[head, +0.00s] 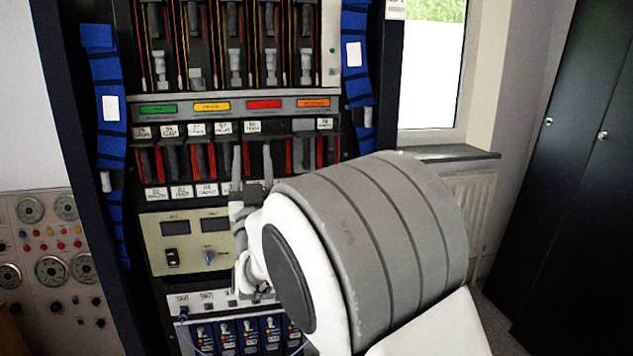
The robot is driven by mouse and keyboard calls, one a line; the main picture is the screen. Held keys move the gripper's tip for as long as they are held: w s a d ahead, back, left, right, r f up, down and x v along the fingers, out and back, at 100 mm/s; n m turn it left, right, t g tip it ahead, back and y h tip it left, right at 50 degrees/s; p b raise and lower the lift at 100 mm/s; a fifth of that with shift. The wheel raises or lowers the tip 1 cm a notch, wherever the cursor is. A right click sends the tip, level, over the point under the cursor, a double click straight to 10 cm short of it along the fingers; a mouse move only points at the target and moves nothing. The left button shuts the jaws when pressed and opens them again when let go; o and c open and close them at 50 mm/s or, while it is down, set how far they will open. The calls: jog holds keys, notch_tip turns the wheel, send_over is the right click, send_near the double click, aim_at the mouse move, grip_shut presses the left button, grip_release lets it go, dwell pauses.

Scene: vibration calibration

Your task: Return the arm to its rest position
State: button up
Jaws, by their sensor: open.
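My arm fills the lower right middle of the head view, its large grey and white joint close to the camera. My gripper (252,165) is beyond that joint, with its two dark fingers pointing up and spread apart. Nothing shows between the fingers. The gripper is in front of the equipment rack (225,104), over the row of red and dark slots. Whether it touches the rack cannot be told. My arm hides the rack's lower right part.
A panel of dials and knobs (50,270) stands at the left. Blue straps (110,110) hang on the rack's side. A window (430,75) with a sill (445,153) and a radiator (485,215) are at the right. Dark cabinets (575,170) stand at the far right.

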jog(key=s+d+f+g, duration=0.1)
jog(key=d+f+g, duration=0.1)
jog(key=d+g, duration=0.35)
jog(key=s+d+f+g, duration=0.1)
jog(key=s+d+g, duration=0.15)
jog(key=d, duration=0.55)
jog(key=s+d+f+g+h, duration=0.1)
jog(key=s+d+f+g, duration=0.35)
jog(key=s, duration=0.45)
jog(key=s+d+f+m+g+h, duration=0.1)
jog(key=s+d+f+g+h, duration=0.3)
jog(key=s, duration=0.6)
jog(key=s+d+f+g+y, duration=0.1)
jog(key=s+d+f+g, duration=0.1)
jog(key=s+d+f, duration=0.5)
jog(key=s+a+r+p, duration=0.1)
jog(key=r+p, duration=1.2)
jog(key=s+r+p, duration=0.2)
jog(key=r+p, duration=1.1)
jog(key=r, duration=0.1)
jog(key=shift+s+a+g, duration=0.2)
jog(key=shift+a+g, duration=0.2)
jog(key=shift+g, duration=0.05)
jog(key=shift+c, duration=0.2)
